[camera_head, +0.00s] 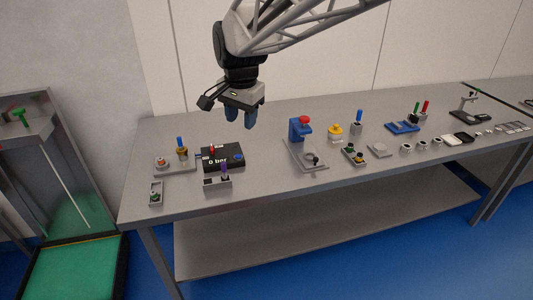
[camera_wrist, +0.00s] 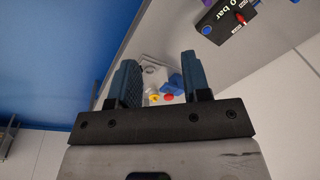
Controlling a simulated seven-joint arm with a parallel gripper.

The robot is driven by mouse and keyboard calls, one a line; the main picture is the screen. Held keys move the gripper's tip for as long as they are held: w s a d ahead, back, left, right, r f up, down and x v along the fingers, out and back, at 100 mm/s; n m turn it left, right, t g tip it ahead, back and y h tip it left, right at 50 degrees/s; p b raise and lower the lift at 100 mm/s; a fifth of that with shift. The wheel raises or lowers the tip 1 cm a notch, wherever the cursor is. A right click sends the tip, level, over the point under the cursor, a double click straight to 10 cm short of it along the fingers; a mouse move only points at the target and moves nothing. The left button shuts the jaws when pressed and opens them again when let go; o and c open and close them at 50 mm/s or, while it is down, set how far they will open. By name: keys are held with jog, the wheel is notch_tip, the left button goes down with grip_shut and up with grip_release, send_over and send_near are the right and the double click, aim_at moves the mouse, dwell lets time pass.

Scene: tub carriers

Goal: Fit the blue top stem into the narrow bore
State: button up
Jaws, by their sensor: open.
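Two blue-topped stems show in the head view. One stem (camera_head: 180,141) stands upright on a brass-coloured piece on a grey plate at the left. The other stem (camera_head: 359,115) stands upright in a small grey block right of centre. I cannot tell which one is the task's stem, and I cannot make out the narrow bore. My gripper (camera_head: 241,117) is open and empty, high above the bench, behind and right of the black box. In the wrist view its two fingers (camera_wrist: 158,82) are apart, with distant bench items between and beyond them.
A black box (camera_head: 218,164) with a display, a red stem and a blue knob lies below my gripper. Bare bench lies between.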

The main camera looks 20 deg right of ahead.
jog(key=s+d+f+n, duration=0.2)
jog(key=s+n, duration=0.1)
jog(key=s, duration=0.5)
jog(key=s+d+f+n, duration=0.2)
jog(key=s+n, duration=0.1)
jog(key=s, duration=0.6)
jog(key=s+d+f+n+t, duration=0.1)
jog(key=s+d+f+n, duration=0.1)
jog(key=s, duration=0.7)
jog(key=shift+d+f+n, duration=0.15)
jog(key=shift+d+n, duration=0.25)
jog(key=shift+n, duration=0.1)
